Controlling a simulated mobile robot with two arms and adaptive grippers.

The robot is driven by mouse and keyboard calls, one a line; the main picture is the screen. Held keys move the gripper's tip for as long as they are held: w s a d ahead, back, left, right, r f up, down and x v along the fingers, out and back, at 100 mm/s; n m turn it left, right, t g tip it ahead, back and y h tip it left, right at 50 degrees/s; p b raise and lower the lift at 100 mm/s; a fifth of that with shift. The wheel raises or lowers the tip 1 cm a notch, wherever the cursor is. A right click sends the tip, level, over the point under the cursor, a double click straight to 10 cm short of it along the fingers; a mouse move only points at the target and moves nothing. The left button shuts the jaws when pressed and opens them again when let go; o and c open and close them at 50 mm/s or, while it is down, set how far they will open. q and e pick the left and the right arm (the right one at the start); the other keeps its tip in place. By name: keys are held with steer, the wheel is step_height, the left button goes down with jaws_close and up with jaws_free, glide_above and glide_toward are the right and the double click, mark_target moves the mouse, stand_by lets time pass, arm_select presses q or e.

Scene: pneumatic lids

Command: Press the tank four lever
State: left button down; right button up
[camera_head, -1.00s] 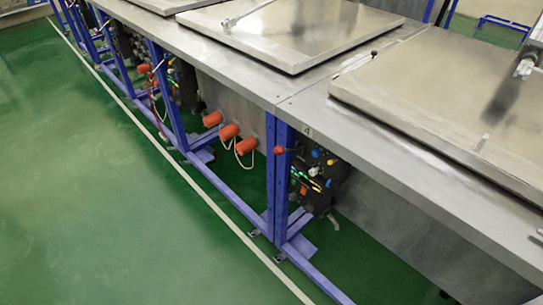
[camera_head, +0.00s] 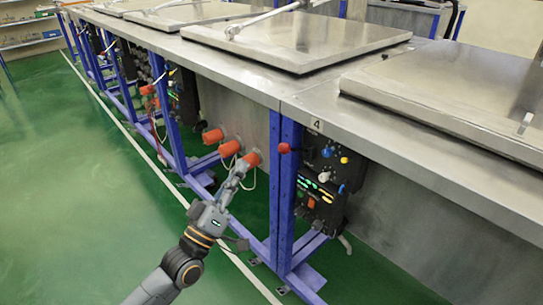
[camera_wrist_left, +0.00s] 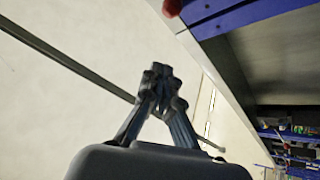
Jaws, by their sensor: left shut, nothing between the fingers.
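The tank four lever shows as a red knob (camera_head: 283,148) on the blue post below the tabletop edge, left of the label 4 (camera_head: 316,124). A red knob (camera_wrist_left: 171,8) also shows at the top edge of the left wrist view, beside a blue beam. My left gripper (camera_head: 241,168) is shut and empty, its fingers pointing up. In the head view it lies left of and a little below the red knob, with a gap between them, and overlaps the nearest orange plug. Its closed fingertips (camera_wrist_left: 160,72) show in the left wrist view. My right gripper is not in view.
Orange plugs (camera_head: 229,149) stick out from the steel wall left of the post. A dark valve panel (camera_head: 325,180) with coloured knobs sits right of it. The steel tabletop (camera_head: 215,68) carries flat lids (camera_head: 300,40). The green floor (camera_head: 80,200) at left is clear.

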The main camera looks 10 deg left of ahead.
mark_target(296, 150)
arm_select(q)
steer(key=shift+r, duration=0.1)
steer(key=x, duration=1)
steer(key=shift+s+d+f, duration=0.15)
steer(key=shift+d+f, duration=0.45)
steer(key=shift+f, duration=0.2)
steer(key=shift+s+d+f, duration=0.1)
steer(key=shift+d+f, duration=0.55)
steer(key=shift+f, duration=0.2)
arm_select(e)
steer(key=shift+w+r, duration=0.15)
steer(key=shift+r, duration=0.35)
arm_select(q)
steer(key=shift+f, duration=0.1)
steer(key=b, duration=0.2)
steer(key=f+t+b, duration=0.1)
steer(key=b, duration=0.1)
steer(key=shift+s+a+f+n+t+b, duration=0.2)
steer(key=shift+s+a+n+t+b, duration=0.1)
steer(key=shift+b, duration=0.1)
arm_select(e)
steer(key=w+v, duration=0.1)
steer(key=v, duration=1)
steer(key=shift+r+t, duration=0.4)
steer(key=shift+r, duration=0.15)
